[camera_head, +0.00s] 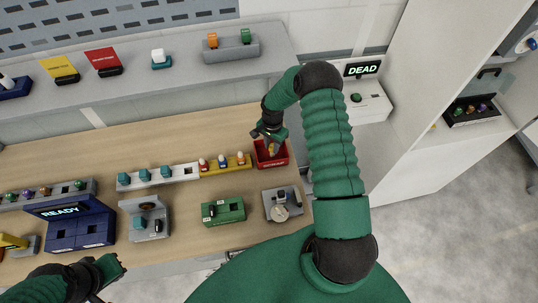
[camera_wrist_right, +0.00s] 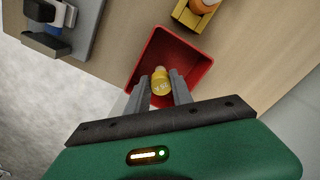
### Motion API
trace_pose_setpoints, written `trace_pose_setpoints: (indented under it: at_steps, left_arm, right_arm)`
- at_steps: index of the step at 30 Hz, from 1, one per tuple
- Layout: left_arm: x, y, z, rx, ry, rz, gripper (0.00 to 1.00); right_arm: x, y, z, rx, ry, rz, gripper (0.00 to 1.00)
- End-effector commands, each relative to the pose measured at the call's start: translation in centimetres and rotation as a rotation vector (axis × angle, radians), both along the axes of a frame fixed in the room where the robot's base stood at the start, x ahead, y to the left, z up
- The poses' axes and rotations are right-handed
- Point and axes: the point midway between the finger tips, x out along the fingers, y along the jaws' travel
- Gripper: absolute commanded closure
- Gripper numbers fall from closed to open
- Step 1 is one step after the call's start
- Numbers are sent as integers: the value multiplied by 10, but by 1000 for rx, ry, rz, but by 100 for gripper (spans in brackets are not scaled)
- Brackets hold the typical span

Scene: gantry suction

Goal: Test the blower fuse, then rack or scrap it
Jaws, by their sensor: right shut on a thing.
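My right gripper (camera_head: 270,138) is over the red bin (camera_head: 279,163) near the table's back right. In the right wrist view the right gripper (camera_wrist_right: 162,84) is shut on a yellow fuse (camera_wrist_right: 160,80), with the red bin (camera_wrist_right: 196,58) right behind and below it. I cannot tell whether the fuse touches the bin floor. A white tester with a black display (camera_head: 361,69) at the back right reads DEAD. My left gripper (camera_head: 108,270) is low at the left front, away from these things; its finger gap is unclear.
A yellow rack (camera_head: 228,170) and white rack (camera_head: 150,185) with several fuses stand left of the bin. A green block (camera_head: 222,211), a grey gauge fixture (camera_head: 283,205) and a blue unit reading READY (camera_head: 75,225) stand in front. A grey shelf (camera_head: 180,75) runs behind.

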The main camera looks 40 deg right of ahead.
Motion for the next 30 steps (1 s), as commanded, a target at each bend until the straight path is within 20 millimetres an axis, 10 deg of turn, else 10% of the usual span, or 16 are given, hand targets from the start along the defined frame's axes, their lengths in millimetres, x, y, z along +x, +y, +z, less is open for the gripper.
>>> trace_pose_setpoints:
  at_steps: [3, 4, 9, 21, 30]
  left_arm:
    - [0, 0, 1, 0, 0, 0, 100]
    - [0, 0, 1, 0, 0, 0, 100]
    - [0, 0, 1, 0, 0, 0, 100]
    - [0, 0, -4, 0, 0, 0, 100]
    - [-1, 0, -34, 0, 0, 0, 100]
  right_arm:
    - [-2, -2, 1, 0, -2, -2, 100]
    - [-2, -2, 2, 1, -3, -2, 70]
    - [-3, -2, 2, 1, -3, -2, 48]
    - [0, 0, 8, -2, -1, -1, 47]
    - [-2, -5, 82, -1, -8, -2, 47]
